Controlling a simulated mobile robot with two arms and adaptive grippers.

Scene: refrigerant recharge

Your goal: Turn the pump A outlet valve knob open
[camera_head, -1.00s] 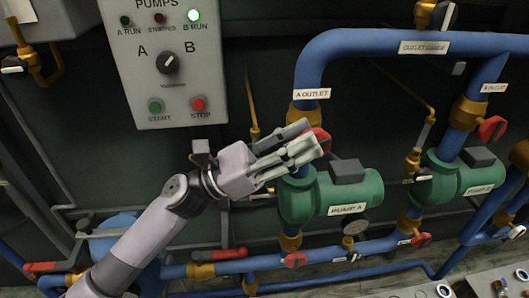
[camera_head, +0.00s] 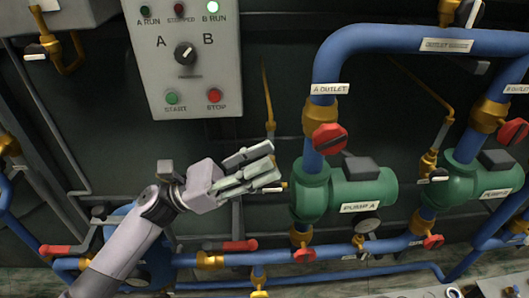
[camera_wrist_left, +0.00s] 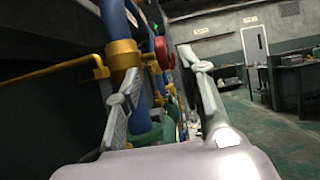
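The pump A outlet valve knob (camera_head: 329,138) is a red round handle on a brass valve body (camera_head: 320,113), below the "A OUTLET" label (camera_head: 330,89) on the blue pipe. It is in full view in the head view. It also shows as a red disc in the left wrist view (camera_wrist_left: 161,52). My left gripper (camera_head: 262,167) is to the left of the knob and a little lower, apart from it. Its fingers are spread and nothing shows between them; the wrist view shows the open gap (camera_wrist_left: 162,105). My right gripper is in neither view.
The green pump A (camera_head: 345,190) stands right of the gripper. A control panel (camera_head: 183,60) hangs above left. A thin yellow pipe (camera_head: 268,100) runs vertically between panel and valve. Another red knob (camera_head: 512,132) is at the far right.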

